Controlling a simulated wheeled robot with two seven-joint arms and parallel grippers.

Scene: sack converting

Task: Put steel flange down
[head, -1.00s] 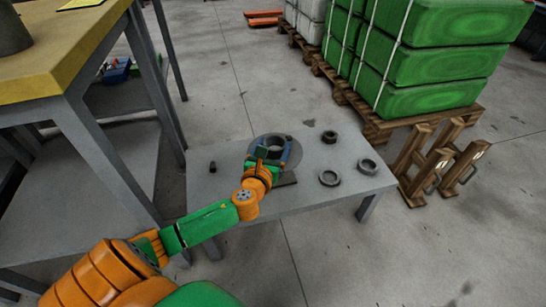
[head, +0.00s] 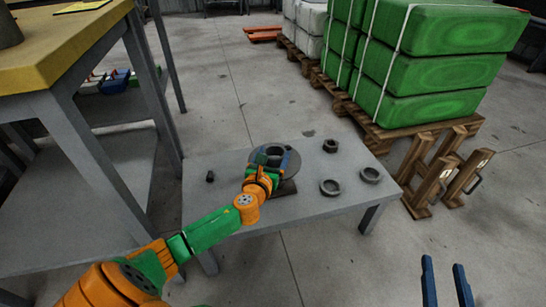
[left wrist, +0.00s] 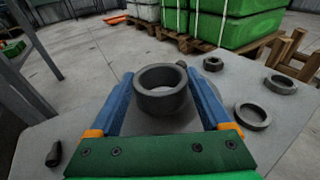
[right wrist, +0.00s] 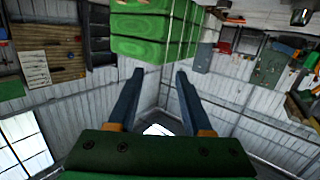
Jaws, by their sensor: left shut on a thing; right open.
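The steel flange (head: 287,175), a grey disc with a raised ring hub, is at the middle of the low grey table (head: 225,215). My left gripper (head: 272,158) reaches over it and is shut on its hub. In the left wrist view the hub (left wrist: 161,101) stands upright between the blue fingers, and its disc is partly hidden behind them. Whether the disc touches what is under it cannot be told. A dark flat piece (head: 286,190) shows beneath its near edge. My right gripper (head: 444,262) is open and empty, away from the table at the lower right.
Several dark rings, including one at the front (head: 330,187), lie on the table's right side. A small dark cylinder (head: 210,177) stands at its left. A yellow-topped bench (head: 70,45) rises at left. Wooden stands (head: 450,175) and green sacks on pallets (head: 425,95) are at right.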

